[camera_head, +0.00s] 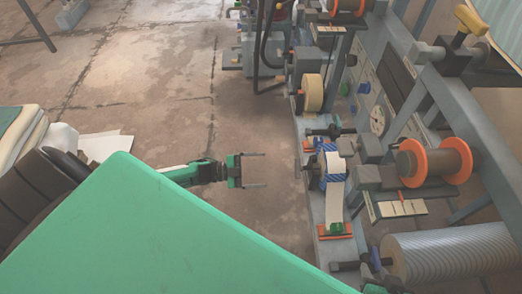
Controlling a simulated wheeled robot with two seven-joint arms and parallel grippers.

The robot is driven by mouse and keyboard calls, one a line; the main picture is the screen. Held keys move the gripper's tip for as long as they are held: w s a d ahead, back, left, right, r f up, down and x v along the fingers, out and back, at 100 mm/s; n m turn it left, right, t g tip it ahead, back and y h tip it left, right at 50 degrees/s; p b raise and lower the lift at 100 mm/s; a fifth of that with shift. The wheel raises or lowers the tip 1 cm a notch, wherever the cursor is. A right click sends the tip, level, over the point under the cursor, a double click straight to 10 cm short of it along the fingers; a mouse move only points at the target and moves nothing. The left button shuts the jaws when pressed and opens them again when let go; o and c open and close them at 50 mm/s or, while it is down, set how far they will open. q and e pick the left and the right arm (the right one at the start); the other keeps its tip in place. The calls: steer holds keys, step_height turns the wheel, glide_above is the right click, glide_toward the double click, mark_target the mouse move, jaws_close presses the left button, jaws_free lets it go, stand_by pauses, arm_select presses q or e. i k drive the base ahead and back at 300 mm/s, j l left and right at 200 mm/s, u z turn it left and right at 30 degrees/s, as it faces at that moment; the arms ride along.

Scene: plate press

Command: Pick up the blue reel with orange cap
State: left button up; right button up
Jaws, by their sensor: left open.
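My left gripper (264,170) reaches in from the left on a green arm. Its two thin fingers are apart and empty, pointing right towards the machine, with a gap of floor between them and it. A reel with blue and white markings (333,165) sits on the machine to the right of the gripper, with a pale strip hanging below it. I cannot make out an orange cap on it. A brown reel with orange flanges (435,162) sits further right; no blue shows on it. My right gripper is not in view.
The grey machine frame (466,115) fills the right side. A cream roll (313,92) stands above the blue-marked reel, and a large ribbed roller (455,255) lies at the lower right. Bare concrete floor (170,80) lies to the left.

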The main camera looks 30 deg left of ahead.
mark_target(321, 165)
steer(key=k+j, duration=0.15)
steer(key=j, duration=0.15)
steer(key=k+j, duration=0.15)
steer(key=j, duration=0.15)
steer(key=k+j, duration=0.1)
steer(key=j, duration=0.25)
steer(key=k+j, duration=0.15)
steer(key=j, duration=0.15)
